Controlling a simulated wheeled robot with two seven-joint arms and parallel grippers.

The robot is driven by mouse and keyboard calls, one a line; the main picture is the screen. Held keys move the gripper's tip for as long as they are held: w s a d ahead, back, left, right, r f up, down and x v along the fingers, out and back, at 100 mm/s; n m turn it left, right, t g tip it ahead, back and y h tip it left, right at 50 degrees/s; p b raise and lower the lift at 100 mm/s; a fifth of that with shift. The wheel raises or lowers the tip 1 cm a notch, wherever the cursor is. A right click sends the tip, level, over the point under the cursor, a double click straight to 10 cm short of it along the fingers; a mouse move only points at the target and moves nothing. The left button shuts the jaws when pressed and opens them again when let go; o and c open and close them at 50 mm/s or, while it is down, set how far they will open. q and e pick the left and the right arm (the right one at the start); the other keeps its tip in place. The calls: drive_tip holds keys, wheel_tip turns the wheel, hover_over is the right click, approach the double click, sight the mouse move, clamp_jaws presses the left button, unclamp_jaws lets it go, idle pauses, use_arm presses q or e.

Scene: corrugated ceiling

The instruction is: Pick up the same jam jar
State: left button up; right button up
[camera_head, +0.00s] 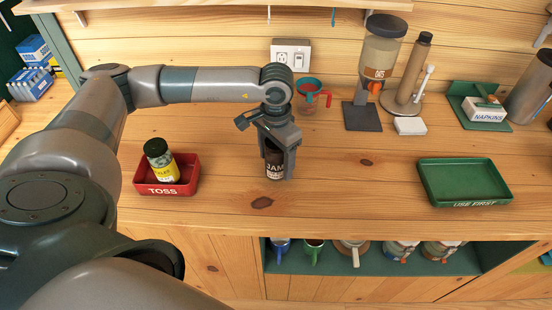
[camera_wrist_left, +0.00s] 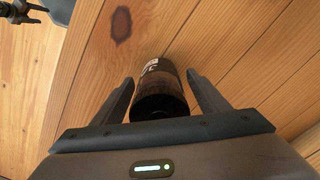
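The jam jar (camera_head: 275,166) stands upright on the wooden counter, dark with a black lid and a label reading JAM. My left gripper (camera_head: 278,160) reaches down over it from above, and its fingers hide part of the jar. In the left wrist view the jar (camera_wrist_left: 160,90) lies between the two fingers of the gripper (camera_wrist_left: 160,92). Narrow gaps show between the fingers and the jar, so the gripper is open around it. My right gripper does not show in the head view; dark parts at the wrist view's top left corner may be mine.
A red TOSS tray (camera_head: 167,190) holding a yellow-labelled jar (camera_head: 161,162) stands to the left. An empty green USE FIRST tray (camera_head: 464,181) lies at right. Behind stand a red-handled measuring cup (camera_head: 312,97), an oats dispenser (camera_head: 379,60) and a napkin holder (camera_head: 483,110). The counter between the trays is otherwise clear.

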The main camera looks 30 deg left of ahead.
sight(277, 150)
use_arm(q)
drive_tip(key=c, duration=1.4)
drive_tip(key=shift+o, duration=0.2)
drive_tip(key=shift+r, duration=0.15)
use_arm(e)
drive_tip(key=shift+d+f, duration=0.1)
use_arm(q)
drive_tip(key=shift+r+b, duration=0.55)
wheel_tip(277, 150, up, 2)
drive_tip(key=shift+w+r+b, duration=0.1)
drive_tip(key=shift+b, duration=0.6)
use_arm(e)
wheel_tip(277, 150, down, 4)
drive_tip(key=b, duration=0.2)
use_arm(q)
drive_tip(key=w+d+r+b, duration=0.2)
drive_tip(key=d+r, duration=0.5)
drive_tip(key=d, duration=0.4)
drive_tip(key=shift+w+r, duration=0.25)
drive_tip(key=shift+w, duration=0.55)
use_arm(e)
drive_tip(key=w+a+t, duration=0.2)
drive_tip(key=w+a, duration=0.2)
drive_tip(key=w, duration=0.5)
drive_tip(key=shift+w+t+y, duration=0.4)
